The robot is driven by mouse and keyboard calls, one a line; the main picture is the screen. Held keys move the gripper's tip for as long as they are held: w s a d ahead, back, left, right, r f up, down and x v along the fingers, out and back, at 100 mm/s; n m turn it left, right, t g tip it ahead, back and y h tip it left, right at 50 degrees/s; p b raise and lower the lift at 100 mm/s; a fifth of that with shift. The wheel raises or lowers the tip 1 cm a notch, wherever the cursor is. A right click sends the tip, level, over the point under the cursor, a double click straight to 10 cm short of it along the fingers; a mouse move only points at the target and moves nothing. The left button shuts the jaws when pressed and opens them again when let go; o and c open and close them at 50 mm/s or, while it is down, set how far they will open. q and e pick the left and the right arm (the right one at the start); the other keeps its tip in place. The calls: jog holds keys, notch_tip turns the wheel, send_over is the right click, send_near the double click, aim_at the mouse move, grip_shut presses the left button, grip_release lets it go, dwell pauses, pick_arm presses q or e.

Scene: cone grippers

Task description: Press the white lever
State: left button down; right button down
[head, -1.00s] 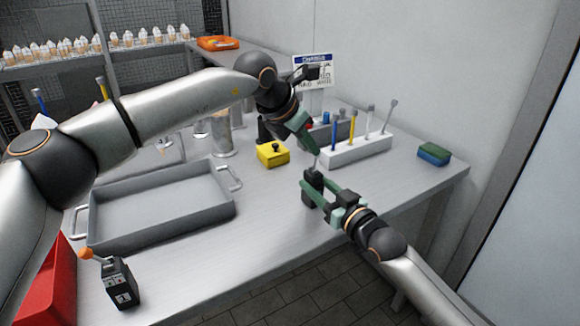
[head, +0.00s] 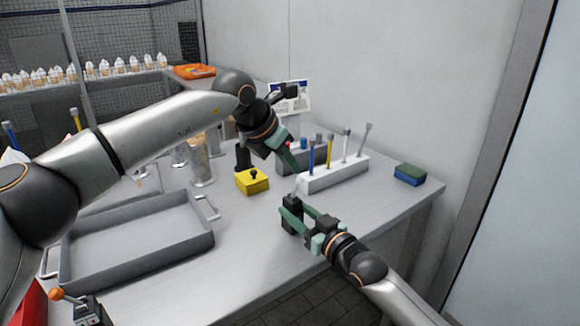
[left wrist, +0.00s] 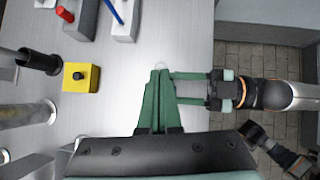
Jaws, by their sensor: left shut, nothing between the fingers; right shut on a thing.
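My right gripper (head: 296,213) is shut on a small black box (head: 291,214) near the table's front edge. A pale lever (head: 300,184), seemingly the white one, rises from the top of this box. My left gripper (head: 294,167) is shut and empty, pointing down just above the lever; I cannot tell whether it touches. In the left wrist view, the left fingers (left wrist: 159,78) are together and hide most of the box. A pale round tip (left wrist: 161,65) shows just past them. The right gripper (left wrist: 190,90) comes in from the right there.
A white rack (head: 335,174) with upright tools stands behind the grippers. A yellow box with a black knob (head: 252,182) is to the left. A grey tray (head: 140,245) and an orange-knobbed lever box (head: 88,311) are farther left. A green-blue sponge (head: 410,174) lies right.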

pick_arm(q)
jog(key=s+a+r, duration=0.1)
jog(key=s+r, duration=0.1)
jog(key=r, duration=0.4)
jog(key=s+a+r, duration=0.1)
jog(key=s+r, duration=0.1)
jog(key=r, duration=0.4)
jog(key=shift+a, duration=0.4)
jog(key=shift+s, duration=0.1)
pick_arm(e)
jog(key=shift+c, duration=1.6)
grip_release()
